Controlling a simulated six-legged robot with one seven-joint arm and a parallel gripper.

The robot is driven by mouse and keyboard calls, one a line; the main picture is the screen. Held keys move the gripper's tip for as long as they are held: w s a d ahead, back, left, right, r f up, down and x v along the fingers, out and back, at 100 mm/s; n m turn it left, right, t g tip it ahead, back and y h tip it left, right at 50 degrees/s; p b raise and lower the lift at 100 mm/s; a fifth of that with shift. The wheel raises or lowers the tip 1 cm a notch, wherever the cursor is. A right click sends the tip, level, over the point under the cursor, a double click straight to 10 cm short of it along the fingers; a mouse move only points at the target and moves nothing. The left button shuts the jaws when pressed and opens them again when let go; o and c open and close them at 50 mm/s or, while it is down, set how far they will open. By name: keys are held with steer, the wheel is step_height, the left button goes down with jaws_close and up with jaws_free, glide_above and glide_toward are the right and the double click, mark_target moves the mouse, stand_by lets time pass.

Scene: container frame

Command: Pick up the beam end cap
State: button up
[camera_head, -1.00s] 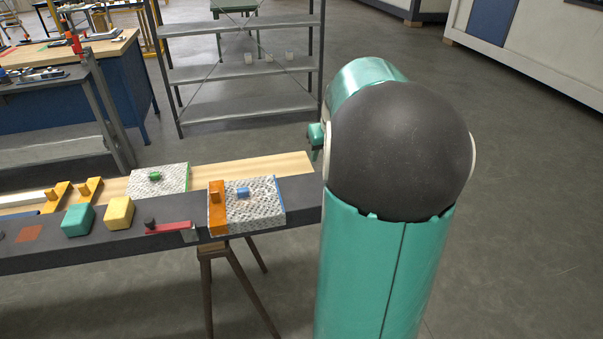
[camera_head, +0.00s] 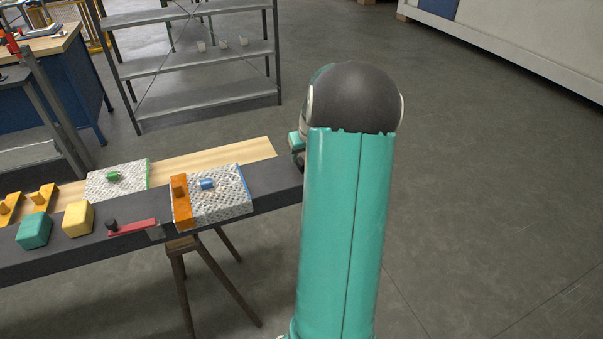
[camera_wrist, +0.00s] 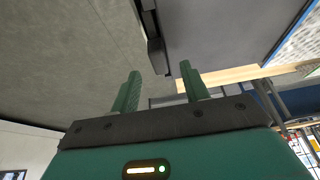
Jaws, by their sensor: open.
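In the wrist view, a black piece with a protruding block, which looks like the beam end cap (camera_wrist: 155,52), runs along the end of the dark grey beam (camera_wrist: 220,35). My gripper (camera_wrist: 160,69) is open, with its two green fingers apart. The protruding block shows in the gap between the fingertips, somewhat beyond them; I cannot see any contact. In the head view, the beam (camera_head: 272,204) lies level on a trestle, and my arm stands beside its right end. The cap and my fingers cannot be made out there.
On the beam are a textured white pad (camera_head: 225,207) with an orange strip, a red-handled tool (camera_head: 132,227), a yellow block (camera_head: 78,218) and a green block (camera_head: 34,231). A wooden plank (camera_head: 225,154) lies behind. A metal shelf (camera_head: 195,102) stands farther back. Floor at right is clear.

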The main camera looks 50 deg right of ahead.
mark_target(302, 161)
steer(key=x, duration=0.3)
steer(key=shift+f, duration=0.25)
steer(key=shift+c, duration=0.4)
jaws_close()
step_height(302, 161, up, 10)
steer(key=c, duration=0.7)
jaws_free()
jaws_close()
